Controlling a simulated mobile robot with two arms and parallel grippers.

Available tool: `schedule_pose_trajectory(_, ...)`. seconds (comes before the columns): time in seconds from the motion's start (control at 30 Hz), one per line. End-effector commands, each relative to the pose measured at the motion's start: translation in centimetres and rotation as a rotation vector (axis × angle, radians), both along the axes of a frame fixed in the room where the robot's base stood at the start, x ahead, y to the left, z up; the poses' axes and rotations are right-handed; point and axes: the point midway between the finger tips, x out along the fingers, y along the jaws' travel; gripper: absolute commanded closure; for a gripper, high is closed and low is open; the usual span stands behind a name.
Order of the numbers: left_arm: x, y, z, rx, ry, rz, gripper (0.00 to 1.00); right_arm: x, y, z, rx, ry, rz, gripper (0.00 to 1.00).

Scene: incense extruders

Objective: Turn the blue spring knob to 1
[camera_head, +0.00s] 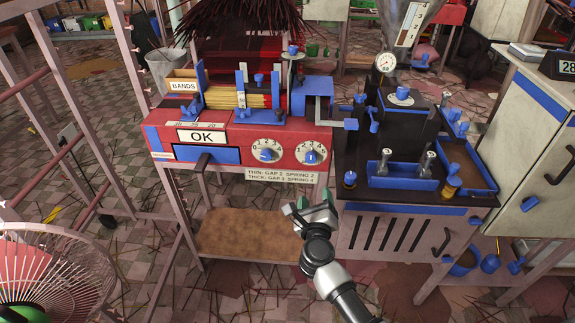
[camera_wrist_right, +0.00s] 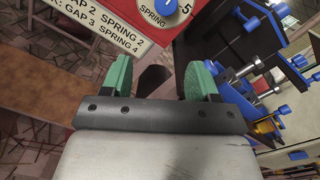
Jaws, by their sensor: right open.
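The blue spring knob (camera_head: 311,157) is on a white numbered dial, the right one of two on the front of the red machine (camera_head: 225,165). I cannot clearly read the number its pointer is on. In the right wrist view the spring dial's blue knob (camera_wrist_right: 160,7) is at the top edge, partly cut off, with the word SPRING below it. My right gripper (camera_head: 309,203) is in front of and below the dial, apart from it. Its green fingers (camera_wrist_right: 158,78) are open with nothing between them. My left gripper is not in view.
A second blue knob (camera_head: 266,155) is left of the spring knob. A label (camera_head: 282,176) with gap and spring numbers hangs below the dials. A black unit (camera_head: 385,225) with blue trays stands to the right. A fan (camera_head: 60,275) is at lower left.

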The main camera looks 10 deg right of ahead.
Motion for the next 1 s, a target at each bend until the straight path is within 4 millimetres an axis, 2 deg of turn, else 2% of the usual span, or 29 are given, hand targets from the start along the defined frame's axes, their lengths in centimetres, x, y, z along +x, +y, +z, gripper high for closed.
schedule_pose_trajectory(0.1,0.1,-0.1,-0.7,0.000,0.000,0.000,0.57,0.5,0.1,2.0,0.181,-0.051,-0.025,0.40)
schedule_pose_trajectory(0.2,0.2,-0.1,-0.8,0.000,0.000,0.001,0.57,0.8,0.1,2.7,0.247,-0.063,-0.031,0.40)
schedule_pose_trajectory(0.37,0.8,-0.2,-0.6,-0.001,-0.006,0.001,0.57,2.4,-0.3,2.9,0.254,-0.066,-0.032,0.40)
schedule_pose_trajectory(0.7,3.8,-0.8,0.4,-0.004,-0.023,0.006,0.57,8.5,-2.1,2.7,0.250,-0.064,-0.032,0.40)
schedule_pose_trajectory(0.83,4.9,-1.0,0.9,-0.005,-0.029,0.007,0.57,10.0,-2.5,2.7,0.250,-0.063,-0.030,0.40)
schedule_pose_trajectory(1.0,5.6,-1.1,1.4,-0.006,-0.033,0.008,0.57,11.0,-2.8,2.7,0.252,-0.062,-0.031,0.40)
